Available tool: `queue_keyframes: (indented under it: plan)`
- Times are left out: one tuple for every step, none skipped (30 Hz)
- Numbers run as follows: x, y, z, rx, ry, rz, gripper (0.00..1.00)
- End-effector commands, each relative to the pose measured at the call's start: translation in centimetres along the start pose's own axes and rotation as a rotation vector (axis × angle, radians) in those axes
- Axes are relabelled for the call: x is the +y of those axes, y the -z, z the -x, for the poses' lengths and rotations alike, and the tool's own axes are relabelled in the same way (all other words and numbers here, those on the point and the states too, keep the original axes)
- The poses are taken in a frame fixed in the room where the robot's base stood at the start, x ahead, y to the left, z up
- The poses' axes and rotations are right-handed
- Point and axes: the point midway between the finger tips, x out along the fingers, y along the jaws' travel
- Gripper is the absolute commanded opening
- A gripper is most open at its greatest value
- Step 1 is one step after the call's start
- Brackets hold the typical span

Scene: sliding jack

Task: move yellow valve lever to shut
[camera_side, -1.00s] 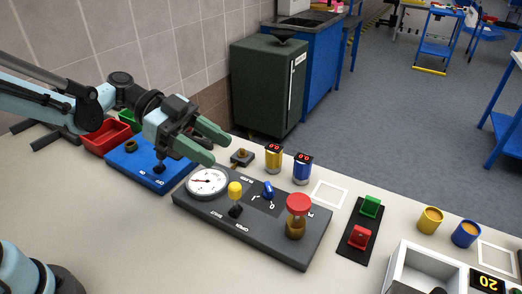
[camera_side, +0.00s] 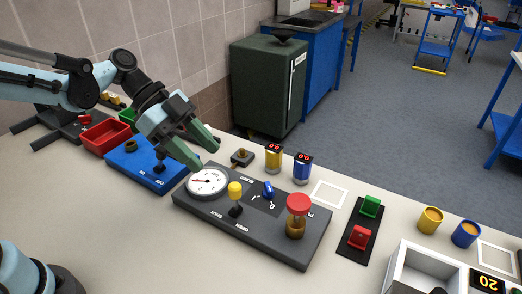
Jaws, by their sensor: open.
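The yellow valve lever (camera_side: 235,189) has a yellow knob on a short dark stem. It stands on the dark grey panel (camera_side: 275,240), to the right of the round white gauge (camera_side: 208,181). White lettering is on the panel in front of it, and the knob looks nearly upright. My gripper (camera_side: 208,158) is open and empty, above and behind the gauge, pointing down to the right. Its green fingers are up and to the left of the lever, apart from it.
On the panel, a blue switch (camera_side: 268,189) and a red-topped knob (camera_side: 298,205) stand right of the lever. A blue board (camera_side: 150,170) lies left of the panel. Yellow (camera_side: 273,158) and blue (camera_side: 302,168) cylinders with red displays stand behind. Bare table lies in front.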

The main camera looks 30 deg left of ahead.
Motion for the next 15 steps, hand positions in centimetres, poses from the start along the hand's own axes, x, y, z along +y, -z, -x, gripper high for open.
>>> queue_keyframes:
  plan:
    - [0.0, 0.1, -1.0, 0.001, -0.002, -0.003, 0.51]
    - [0.0, 0.1, -1.5, 0.001, -0.003, -0.004, 0.51]
    - [0.0, 0.1, -2.3, 0.001, -0.003, -0.004, 0.51]
    - [0.0, 0.1, -2.9, 0.001, -0.003, -0.004, 0.51]
    - [0.0, 0.1, -3.5, 0.001, -0.002, -0.004, 0.51]
    - [0.0, 0.1, -4.3, 0.001, -0.004, -0.004, 0.51]
    - [0.0, 0.1, -4.9, 0.001, -0.003, -0.003, 0.51]
    - [0.0, 0.1, -5.4, 0.002, -0.002, -0.004, 0.51]
    - [0.0, 0.1, -6.2, 0.002, -0.003, -0.004, 0.51]
    - [0.0, 0.1, -6.6, 0.002, -0.002, -0.003, 0.51]
    - [0.0, 0.1, -7.1, 0.002, -0.002, -0.003, 0.51]
    - [0.0, 0.1, -7.7, 0.002, -0.002, -0.003, 0.51]
    - [0.1, 0.1, -8.1, 0.002, -0.002, -0.003, 0.51]
    - [0.0, 0.1, -8.4, 0.002, -0.002, -0.002, 0.51]
    - [0.0, 0.1, -8.8, 0.002, -0.001, -0.002, 0.51]
